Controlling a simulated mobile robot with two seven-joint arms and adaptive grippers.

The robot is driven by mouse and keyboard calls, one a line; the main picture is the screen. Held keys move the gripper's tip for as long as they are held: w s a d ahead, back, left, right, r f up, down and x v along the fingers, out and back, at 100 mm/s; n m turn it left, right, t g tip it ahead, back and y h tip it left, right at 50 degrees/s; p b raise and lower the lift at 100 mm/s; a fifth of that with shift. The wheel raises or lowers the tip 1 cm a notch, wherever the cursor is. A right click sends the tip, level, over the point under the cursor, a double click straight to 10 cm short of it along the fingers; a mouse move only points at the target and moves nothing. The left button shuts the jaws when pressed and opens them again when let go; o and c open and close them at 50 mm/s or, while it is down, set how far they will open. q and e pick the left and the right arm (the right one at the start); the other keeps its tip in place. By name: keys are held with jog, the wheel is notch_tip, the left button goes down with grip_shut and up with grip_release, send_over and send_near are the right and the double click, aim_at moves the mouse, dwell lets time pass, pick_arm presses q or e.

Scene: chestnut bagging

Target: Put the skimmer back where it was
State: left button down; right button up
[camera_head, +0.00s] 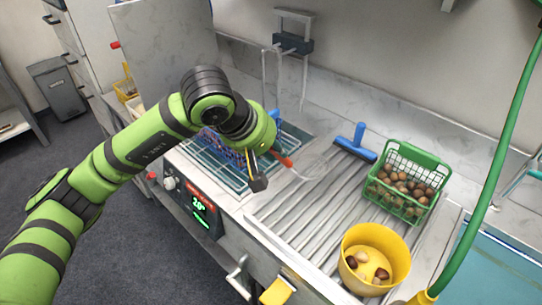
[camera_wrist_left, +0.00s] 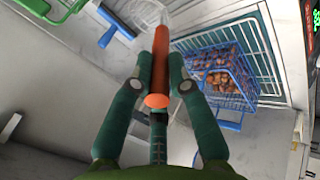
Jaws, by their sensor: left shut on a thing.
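The skimmer has an orange handle (camera_head: 284,160) and a pale, see-through mesh head (camera_head: 312,172). My left gripper (camera_head: 267,165) is shut on the handle, and the skimmer's head points to the right above the ribbed drainboard. In the left wrist view the orange handle (camera_wrist_left: 160,62) stands between the two green fingers, with the mesh head (camera_wrist_left: 138,14) beyond them at the top. My right gripper is not in view.
A blue wire basket (camera_head: 228,150) sits over the fryer, just left of the gripper; the wrist view shows chestnuts in it. On the ribbed drainboard (camera_head: 300,220) are a blue-handled tool (camera_head: 357,142), a green basket of chestnuts (camera_head: 420,157) and a yellow bowl (camera_head: 376,235). A green hose (camera_head: 492,165) hangs at right.

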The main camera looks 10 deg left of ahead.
pick_arm(q)
jog(key=shift+w+a+f, duration=0.15)
jog(key=shift+w+a, duration=0.05)
jog(key=shift+a, duration=0.05)
jog(key=shift+f, duration=0.35)
notch_tip(320, 180, down, 4)
jog(key=shift+r+p, duration=0.25)
jog(key=shift+p, duration=0.6)
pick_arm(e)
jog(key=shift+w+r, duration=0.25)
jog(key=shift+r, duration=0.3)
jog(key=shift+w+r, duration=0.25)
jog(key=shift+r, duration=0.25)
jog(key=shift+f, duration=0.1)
pick_arm(q)
jog(key=shift+f, duration=0.15)
jog(key=c, duration=1.2)
grip_release()
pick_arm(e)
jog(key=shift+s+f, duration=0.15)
